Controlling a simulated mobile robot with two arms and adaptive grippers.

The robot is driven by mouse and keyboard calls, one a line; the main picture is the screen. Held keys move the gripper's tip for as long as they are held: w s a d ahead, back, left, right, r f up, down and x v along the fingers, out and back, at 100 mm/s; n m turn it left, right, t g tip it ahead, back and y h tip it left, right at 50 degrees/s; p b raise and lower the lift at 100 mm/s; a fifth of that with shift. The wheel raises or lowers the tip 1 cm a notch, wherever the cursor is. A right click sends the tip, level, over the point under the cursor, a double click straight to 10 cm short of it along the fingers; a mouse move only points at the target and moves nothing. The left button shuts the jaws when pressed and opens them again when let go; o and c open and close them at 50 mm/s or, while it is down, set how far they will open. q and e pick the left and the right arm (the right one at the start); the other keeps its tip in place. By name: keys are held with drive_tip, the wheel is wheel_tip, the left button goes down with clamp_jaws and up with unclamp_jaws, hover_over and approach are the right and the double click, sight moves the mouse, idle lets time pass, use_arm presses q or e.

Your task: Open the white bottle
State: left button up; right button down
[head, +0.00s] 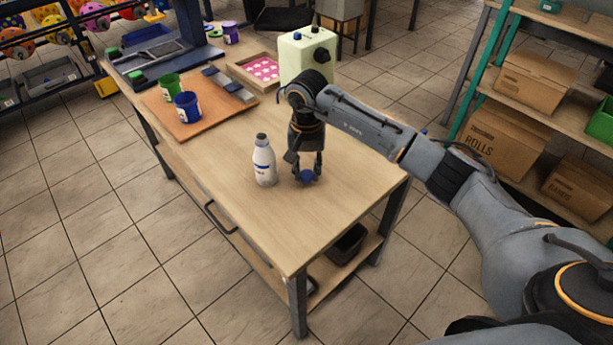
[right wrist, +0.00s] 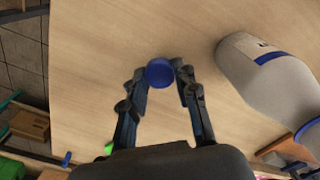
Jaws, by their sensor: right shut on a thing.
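The white bottle (head: 264,163) stands upright on the wooden table; its top looks dark, with no blue cap on it. In the right wrist view the bottle (right wrist: 270,75) lies to the right, with a blue ring near its neck. My right gripper (head: 306,174) points down just right of the bottle, apart from it. It is shut on a round blue cap (right wrist: 160,73), held between the fingertips at or just above the table; I cannot tell if the cap touches it. My left gripper is out of view.
The table's front part (head: 300,225) is clear. Behind are an orange-brown board (head: 205,122) with a green cup (head: 170,86) and a blue cup (head: 187,107), a pink-patterned tray (head: 240,70) and a pale machine (head: 292,55). Shelves with cardboard boxes (head: 505,135) stand at the right.

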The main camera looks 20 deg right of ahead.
sight(307, 174)
wheel_tip(307, 174, down, 2)
drive_tip(key=shift+s+f+p, duration=0.1)
drive_tip(key=shift+f+p, duration=0.1)
drive_tip(key=shift+p, duration=0.1)
drive_tip(key=shift+f, duration=0.2)
drive_tip(key=shift+f+b, duration=0.2)
drive_tip(key=shift+b, duration=0.1)
drive_tip(key=c, duration=1)
unclamp_jaws()
drive_tip(key=shift+r, duration=0.1)
